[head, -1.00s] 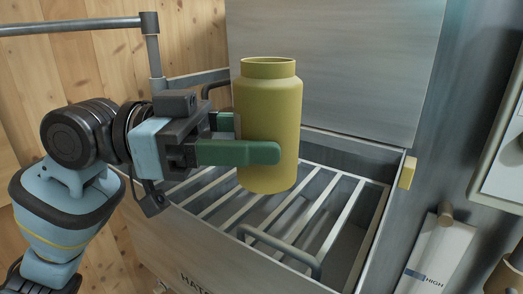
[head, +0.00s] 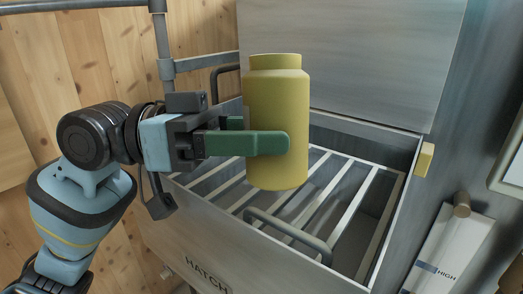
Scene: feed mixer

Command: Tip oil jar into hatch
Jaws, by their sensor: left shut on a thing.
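The oil jar (head: 277,105) is a yellow jar with a short neck, held upright above the hatch. My left gripper (head: 262,143) has green fingers shut around the middle of the jar from the left. The far finger is mostly hidden behind the jar. The hatch (head: 218,226) is an open metal box with a grid of light bars (head: 345,205) inside, and its lid (head: 385,60) stands raised behind the jar. The jar's mouth points up, and its contents cannot be seen. My right gripper is not in view.
A dark handle (head: 288,232) stands over the front of the grid, and another handle (head: 222,82) is at the back left. A grey rail (head: 164,50) rises at the left. A yellow block (head: 425,159) sits at the right rim. A panel marked HIGH (head: 447,250) is at the right.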

